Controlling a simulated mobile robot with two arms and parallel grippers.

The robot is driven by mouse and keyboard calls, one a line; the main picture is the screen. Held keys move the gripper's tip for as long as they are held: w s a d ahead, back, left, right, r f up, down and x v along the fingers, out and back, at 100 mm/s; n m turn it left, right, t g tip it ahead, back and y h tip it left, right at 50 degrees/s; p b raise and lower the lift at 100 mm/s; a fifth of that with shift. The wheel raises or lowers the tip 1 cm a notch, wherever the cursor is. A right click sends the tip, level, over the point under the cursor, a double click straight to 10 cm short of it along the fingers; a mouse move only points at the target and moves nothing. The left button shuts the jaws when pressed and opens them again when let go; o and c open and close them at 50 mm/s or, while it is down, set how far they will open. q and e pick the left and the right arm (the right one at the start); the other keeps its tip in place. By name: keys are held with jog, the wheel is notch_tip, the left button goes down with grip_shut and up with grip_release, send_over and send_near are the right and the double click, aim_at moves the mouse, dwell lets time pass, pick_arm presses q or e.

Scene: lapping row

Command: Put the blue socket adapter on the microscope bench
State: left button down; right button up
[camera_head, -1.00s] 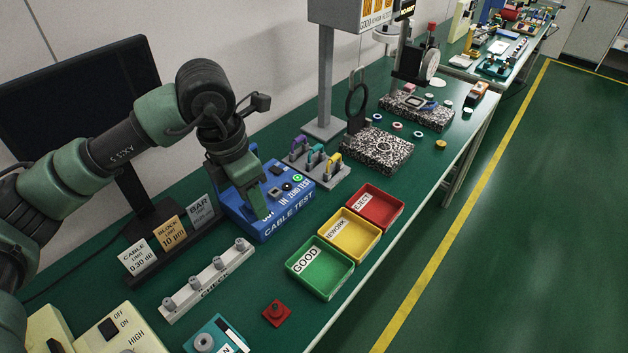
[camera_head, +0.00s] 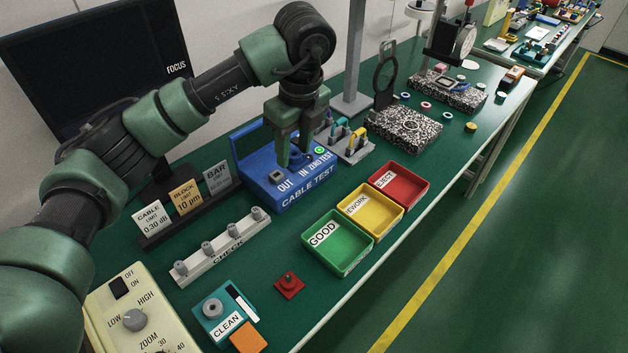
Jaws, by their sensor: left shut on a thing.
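My left gripper (camera_head: 294,160) points down over the top of the blue CABLE TEST box (camera_head: 306,195). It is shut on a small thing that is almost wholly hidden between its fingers. The little that shows there is dark blue, in keeping with the blue socket adapter (camera_head: 296,156), but its shape cannot be made out. Whether it still touches the box is unclear. No other blue adapter stands out in view. The long green-topped bench (camera_head: 395,270) carries the box; no microscope shows clearly. My right gripper is not in view.
Green (camera_head: 338,243), yellow (camera_head: 371,210) and red (camera_head: 399,185) trays stand right of the box. A CHECK rail (camera_head: 222,247), red button (camera_head: 289,285), CLEAN pad (camera_head: 225,310) and zoom console (camera_head: 140,318) are nearer. Speckled blocks (camera_head: 405,130) stand behind. A monitor (camera_head: 95,65) is at left.

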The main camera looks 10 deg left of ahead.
pick_arm(q)
jog(key=p, duration=0.1)
send_over(297, 215)
notch_tip(297, 215, down, 12)
jog(key=shift+s+d+f, duration=0.15)
jog(key=shift+f, duration=0.05)
notch_tip(297, 215, down, 5)
jog(key=shift+f+p, duration=0.1)
jog(key=shift+p, duration=0.2)
jog(key=shift+f, duration=0.15)
jog(key=c, duration=0.8)
grip_release()
